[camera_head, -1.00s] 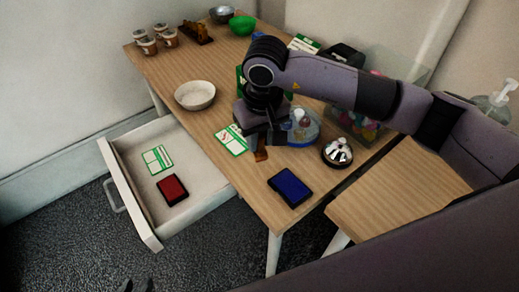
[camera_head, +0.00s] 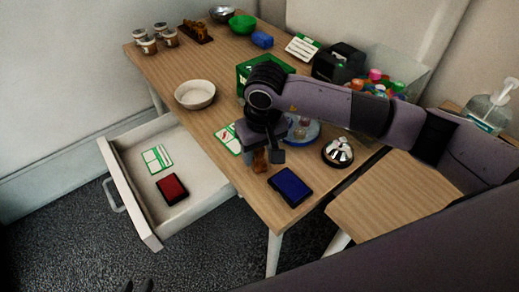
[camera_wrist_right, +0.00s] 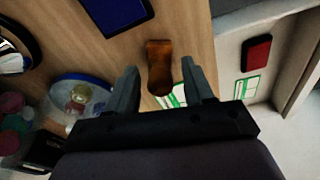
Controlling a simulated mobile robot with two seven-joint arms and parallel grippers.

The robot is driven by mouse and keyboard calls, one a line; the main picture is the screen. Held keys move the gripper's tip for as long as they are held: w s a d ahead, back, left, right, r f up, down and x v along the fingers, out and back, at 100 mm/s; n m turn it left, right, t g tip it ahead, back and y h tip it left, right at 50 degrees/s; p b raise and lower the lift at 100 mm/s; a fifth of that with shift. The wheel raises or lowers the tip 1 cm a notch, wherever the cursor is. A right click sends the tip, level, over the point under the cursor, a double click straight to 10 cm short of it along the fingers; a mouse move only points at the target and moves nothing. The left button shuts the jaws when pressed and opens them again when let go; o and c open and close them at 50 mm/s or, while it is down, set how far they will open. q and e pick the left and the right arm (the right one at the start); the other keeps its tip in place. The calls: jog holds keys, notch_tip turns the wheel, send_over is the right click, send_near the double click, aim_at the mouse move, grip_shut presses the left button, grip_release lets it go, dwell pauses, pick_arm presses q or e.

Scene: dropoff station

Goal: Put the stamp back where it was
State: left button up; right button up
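The stamp (camera_head: 260,161), a small brown wooden piece, is on the table between the green-white card (camera_head: 229,138) and the blue ink pad (camera_head: 290,187). It also shows in the right wrist view (camera_wrist_right: 160,68), ahead of and between the fingers. My right gripper (camera_head: 264,158) is open over the stamp; its fingers (camera_wrist_right: 160,75) are apart with the stamp not clamped. In the head view the gripper partly hides the stamp. My left gripper (camera_head: 137,286) shows only as two separated dark tips at the bottom edge, away from the table.
The open drawer (camera_head: 205,199) holds a red ink pad (camera_head: 172,189) and a green-white card (camera_head: 157,159). A silver bell (camera_head: 337,152) and a round blue-rimmed dish (camera_head: 308,133) stand close to the right gripper. A white bowl (camera_head: 195,94) stands to the left.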

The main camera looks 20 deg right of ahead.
aim_at(263, 167)
jog(key=shift+r+p, duration=0.3)
jog(key=shift+p, duration=0.05)
notch_tip(263, 167, up, 12)
jog(key=s, duration=0.1)
jog(key=shift+s+f+b, duration=0.15)
jog(key=shift+s+b, duration=0.05)
jog(key=shift+b, duration=0.1)
jog(key=shift+d, duration=0.1)
jog(key=shift+s+f, duration=0.1)
